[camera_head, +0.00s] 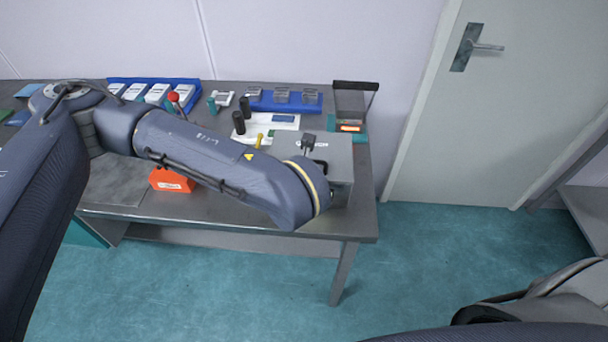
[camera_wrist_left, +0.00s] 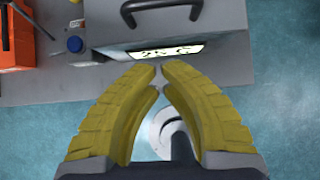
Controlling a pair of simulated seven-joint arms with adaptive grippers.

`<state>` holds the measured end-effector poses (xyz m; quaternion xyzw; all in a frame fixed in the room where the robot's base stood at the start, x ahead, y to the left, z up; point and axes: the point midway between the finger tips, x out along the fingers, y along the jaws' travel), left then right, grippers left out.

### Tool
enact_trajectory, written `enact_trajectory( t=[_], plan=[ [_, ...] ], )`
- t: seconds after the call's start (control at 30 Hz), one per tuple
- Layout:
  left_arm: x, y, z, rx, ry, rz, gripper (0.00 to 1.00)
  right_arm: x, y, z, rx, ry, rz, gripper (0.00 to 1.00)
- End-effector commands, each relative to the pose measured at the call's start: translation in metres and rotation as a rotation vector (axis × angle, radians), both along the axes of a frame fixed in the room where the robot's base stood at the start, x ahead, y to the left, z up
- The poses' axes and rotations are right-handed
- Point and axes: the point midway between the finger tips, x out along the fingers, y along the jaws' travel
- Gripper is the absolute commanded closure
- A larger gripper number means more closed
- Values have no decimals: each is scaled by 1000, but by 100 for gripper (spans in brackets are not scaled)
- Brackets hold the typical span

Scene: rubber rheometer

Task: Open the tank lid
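The tank is a grey box (camera_head: 338,182) at the right end of the bench, partly hidden by my left arm. Its flat grey top with a black handle (camera_wrist_left: 162,8) shows in the left wrist view. The box appears closed. My left gripper (camera_wrist_left: 157,69) shows two yellow fingers with their tips nearly together and nothing between them. The tips are just in front of the lit panel (camera_wrist_left: 165,52) on the box, apart from the handle. In the head view this gripper is hidden behind the arm. My right gripper is not in view.
An orange box (camera_head: 171,181) stands left of the tank, and a blue knob (camera_wrist_left: 75,44) sits beside it. Black cylinders (camera_head: 244,108), a blue rack (camera_head: 262,103) and a device with an orange display (camera_head: 350,128) are behind. The floor in front is clear.

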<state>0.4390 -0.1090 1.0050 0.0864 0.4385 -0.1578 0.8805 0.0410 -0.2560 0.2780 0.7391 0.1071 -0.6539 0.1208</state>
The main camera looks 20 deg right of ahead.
Motion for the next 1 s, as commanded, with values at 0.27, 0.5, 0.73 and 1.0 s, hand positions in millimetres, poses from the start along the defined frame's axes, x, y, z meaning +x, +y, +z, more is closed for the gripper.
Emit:
enact_trajectory(
  t=[0.27,0.5,0.73,1.0],
  plan=[
    [25,-9,-36,-3,3,5,100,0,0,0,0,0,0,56],
    [41,-15,-17,-2,-1,2,100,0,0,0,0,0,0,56],
    [47,-17,-7,-1,-1,2,100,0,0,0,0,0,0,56],
    [49,-18,-4,-1,-1,2,100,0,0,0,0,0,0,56]
  ],
)
